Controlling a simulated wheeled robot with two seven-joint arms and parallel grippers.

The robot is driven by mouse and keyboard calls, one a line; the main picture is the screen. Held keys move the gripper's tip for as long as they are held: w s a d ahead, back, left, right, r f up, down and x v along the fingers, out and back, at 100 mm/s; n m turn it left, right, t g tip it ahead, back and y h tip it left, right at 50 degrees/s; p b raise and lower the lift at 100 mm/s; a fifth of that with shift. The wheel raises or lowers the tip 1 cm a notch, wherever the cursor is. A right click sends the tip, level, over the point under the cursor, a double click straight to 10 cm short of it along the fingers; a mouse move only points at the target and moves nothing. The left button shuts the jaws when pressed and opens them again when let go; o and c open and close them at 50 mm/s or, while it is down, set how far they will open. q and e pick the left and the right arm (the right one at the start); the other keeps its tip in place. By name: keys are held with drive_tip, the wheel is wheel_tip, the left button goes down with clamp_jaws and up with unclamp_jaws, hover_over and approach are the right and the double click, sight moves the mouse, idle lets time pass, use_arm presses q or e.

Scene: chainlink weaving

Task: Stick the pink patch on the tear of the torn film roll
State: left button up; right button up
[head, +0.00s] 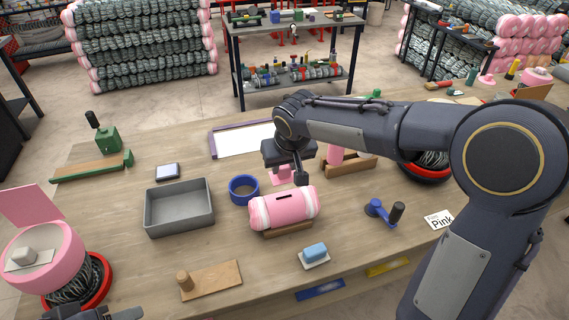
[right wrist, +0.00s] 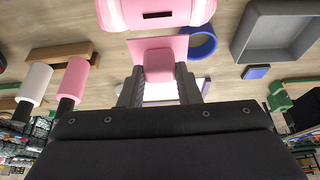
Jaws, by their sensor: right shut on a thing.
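The torn film roll (head: 270,212) is a pink wrapped cylinder lying on a wooden cradle (head: 288,230) in the middle of the table. Its tear is a dark slit on top; in the right wrist view the roll (right wrist: 180,10) shows at the top edge. My right gripper (right wrist: 159,82) is shut on the pink patch (right wrist: 140,46), a flat pink piece with a block-like grip between the fingers. In the head view the patch (head: 276,177) hangs just behind the roll, apart from the tear. Of my left gripper only a dark part (head: 95,314) shows at the bottom left.
A blue ring (head: 243,188) and grey tray (head: 180,225) stand left of the roll. A blue block on a small white dish (head: 314,261) lies in front, a blue crank tool (head: 380,211) to the right. A white sheet in a purple frame (head: 240,140) lies behind.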

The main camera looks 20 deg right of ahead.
sight(286, 182)
drive_tip(key=shift+f+b, duration=3)
drive_tip(key=shift+f, duration=0.65)
drive_tip(key=shift+f, duration=0.1)
drive_tip(key=o, duration=1)
drive_tip(key=b+v, duration=0.1)
drive_tip(key=v, duration=0.7)
drive_tip(key=shift+f, duration=0.1)
